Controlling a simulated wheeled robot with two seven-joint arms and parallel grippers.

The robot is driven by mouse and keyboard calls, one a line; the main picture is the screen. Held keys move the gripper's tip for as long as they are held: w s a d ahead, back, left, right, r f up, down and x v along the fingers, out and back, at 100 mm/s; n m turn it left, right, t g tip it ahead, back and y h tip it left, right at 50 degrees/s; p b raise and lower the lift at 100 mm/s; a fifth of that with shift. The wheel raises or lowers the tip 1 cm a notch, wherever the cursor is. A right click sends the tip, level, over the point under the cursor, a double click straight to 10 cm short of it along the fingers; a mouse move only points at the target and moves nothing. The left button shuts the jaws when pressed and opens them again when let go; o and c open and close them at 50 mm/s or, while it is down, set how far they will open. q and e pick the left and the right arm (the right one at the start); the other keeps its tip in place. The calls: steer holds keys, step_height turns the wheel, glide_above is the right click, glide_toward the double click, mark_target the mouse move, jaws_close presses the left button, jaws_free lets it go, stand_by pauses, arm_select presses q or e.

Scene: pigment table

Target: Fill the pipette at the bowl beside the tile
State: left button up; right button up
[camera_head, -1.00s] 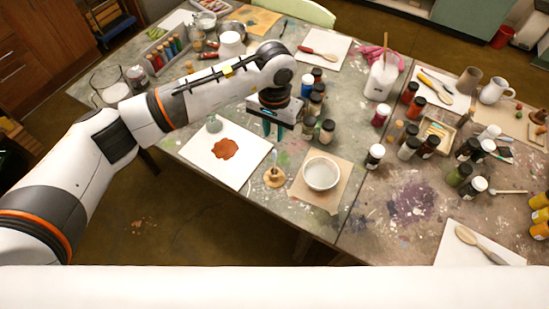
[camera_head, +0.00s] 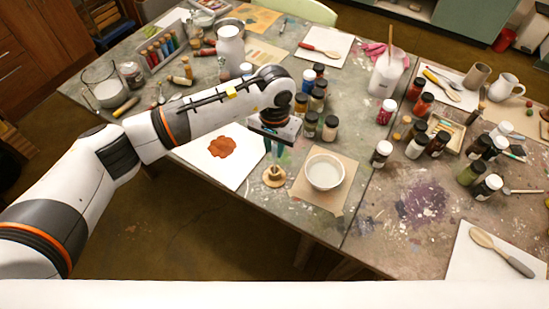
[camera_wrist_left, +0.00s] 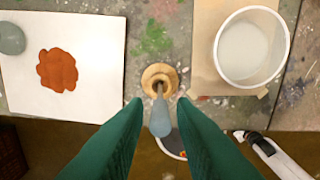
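The pipette (camera_wrist_left: 160,118), with a grey-blue bulb, stands upright in a round wooden stand (camera_wrist_left: 158,74); the stand also shows in the head view (camera_head: 274,179). My left gripper (camera_head: 274,150) is above the stand. In the wrist view its green fingers (camera_wrist_left: 160,101) are open on either side of the bulb, with gaps showing. The white bowl (camera_head: 324,172) holds pale liquid and sits on brown paper right of the stand; it shows in the wrist view (camera_wrist_left: 282,50). The white tile (camera_head: 241,172) with a red-brown patch lies left of the stand.
Several dark-capped jars (camera_head: 310,122) stand behind the bowl. A grey rounded object (camera_wrist_left: 11,38) sits on the tile's left part in the wrist view. The table's front edge is close to the stand. A spoon (camera_head: 500,251) lies on a white sheet at right.

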arm_select(q)
steer(key=shift+c, duration=0.4)
steer(key=shift+c, duration=1.2)
steer(key=shift+r, duration=0.1)
steer(key=shift+r+p, duration=1)
steer(key=shift+r, duration=2.7)
